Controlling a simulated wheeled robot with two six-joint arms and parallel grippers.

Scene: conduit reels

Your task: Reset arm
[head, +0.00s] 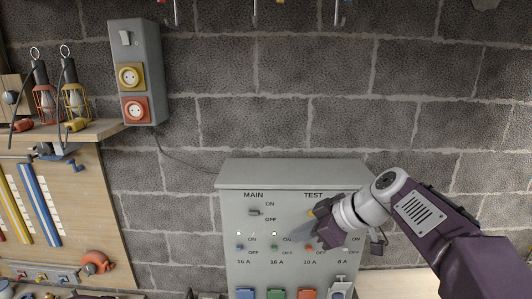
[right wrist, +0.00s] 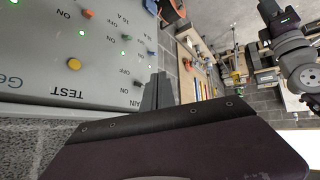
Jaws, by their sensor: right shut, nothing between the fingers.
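My right gripper (head: 302,234) is in front of the grey switch panel (head: 294,172), over the area below the TEST label. Its fingers are shut with nothing between them. In the head view the gripper hides part of the panel's middle right. A dark arm with a grey joint, apparently my left arm, shows at the upper right of the right wrist view; its gripper (right wrist: 268,12) is too unclear to read.
A grey socket box (head: 136,70) with yellow and red sockets hangs on the block wall. Caged lamps (head: 74,100) stand on a wooden shelf at left. Colored sockets (head: 277,294) line the panel's bottom. Hooks hang at the top.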

